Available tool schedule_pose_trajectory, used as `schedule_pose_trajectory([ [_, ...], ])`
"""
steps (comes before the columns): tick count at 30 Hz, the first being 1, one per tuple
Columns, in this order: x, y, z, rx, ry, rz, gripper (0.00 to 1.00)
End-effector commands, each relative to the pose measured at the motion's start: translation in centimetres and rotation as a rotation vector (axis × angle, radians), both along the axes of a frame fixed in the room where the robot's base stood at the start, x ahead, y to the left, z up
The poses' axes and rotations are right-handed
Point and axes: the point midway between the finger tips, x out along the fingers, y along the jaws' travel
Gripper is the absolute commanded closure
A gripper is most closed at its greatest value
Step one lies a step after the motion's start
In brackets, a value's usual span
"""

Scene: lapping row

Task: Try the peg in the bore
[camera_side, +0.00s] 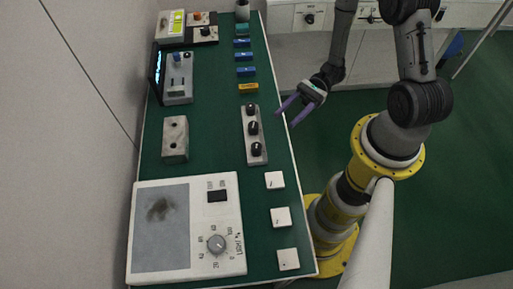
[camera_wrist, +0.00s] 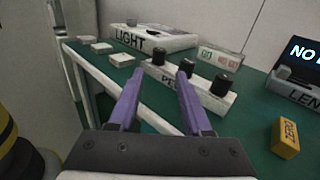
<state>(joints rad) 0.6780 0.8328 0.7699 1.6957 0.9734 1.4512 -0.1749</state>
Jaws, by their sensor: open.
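A grey peg rack (camera_side: 256,157) stands near the table's right edge in the side view, with three black-topped pegs (camera_side: 253,127) in a row. In the wrist view the rack (camera_wrist: 207,97) lies just ahead of the fingers, its label partly hidden, with the pegs (camera_wrist: 221,83) upright. A grey block with two holes (camera_side: 175,139) sits left of the rack; in the wrist view a block lettered GO and NO GO (camera_wrist: 219,60) stands behind the rack. My gripper (camera_side: 286,115) has purple fingers, open and empty, by the table's right edge. It also shows in the wrist view (camera_wrist: 160,74).
A light box (camera_side: 188,272) fills the table's near end, with several white tiles (camera_side: 281,217) beside it. A yellow ZERO block (camera_side: 248,88) and several blue blocks (camera_side: 245,71) line the right edge. A lit display (camera_side: 156,75) stands at left. Green table between rack and two-hole block is clear.

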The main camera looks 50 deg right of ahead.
Motion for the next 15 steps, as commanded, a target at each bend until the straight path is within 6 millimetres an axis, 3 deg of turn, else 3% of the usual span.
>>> schedule_pose_trajectory([
  [7, -0.8, 0.7, -0.8, 0.038, 0.046, -0.044, 0.51],
  [15, -0.3, 5.6, -0.8, 0.036, 0.045, -0.037, 0.51],
])
